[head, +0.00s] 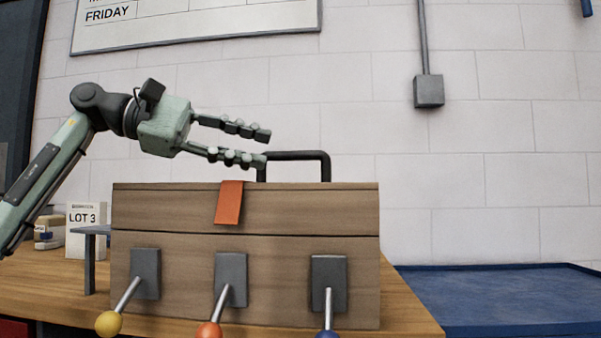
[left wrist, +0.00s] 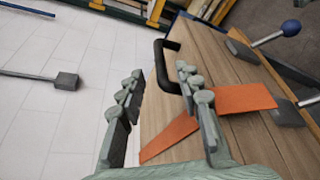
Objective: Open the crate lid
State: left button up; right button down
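The wooden crate (head: 180,270) stands on a wooden bench with its lid (head: 320,208) down, a dark seam between them. A black bar handle (head: 300,155) rises from the lid; it also shows in the left wrist view (left wrist: 160,65). An orange strap (head: 229,203) hangs over the lid's front edge. Three levers are on the crate's front, with yellow (head: 109,323), orange (head: 209,333) and blue (head: 327,334) knobs. My left gripper (head: 264,148) is open above the lid, its fingertips by the handle's left end. In the left wrist view the handle appears between and beyond the fingertips (left wrist: 160,73); contact is unclear.
A blue surface (head: 490,295) lies right of the bench (head: 405,310). A "LOT 3" card (head: 86,228), a small container (head: 47,230) and a grey bracket (head: 89,255) stand left of the crate. A grey box (head: 429,91) is on the wall.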

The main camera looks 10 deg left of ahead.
aim_at(283, 153)
pick_arm(q)
jog(key=x, duration=0.7)
jog(key=shift+s+d, duration=0.2)
jog(key=shift+d, duration=0.1)
grip_shut()
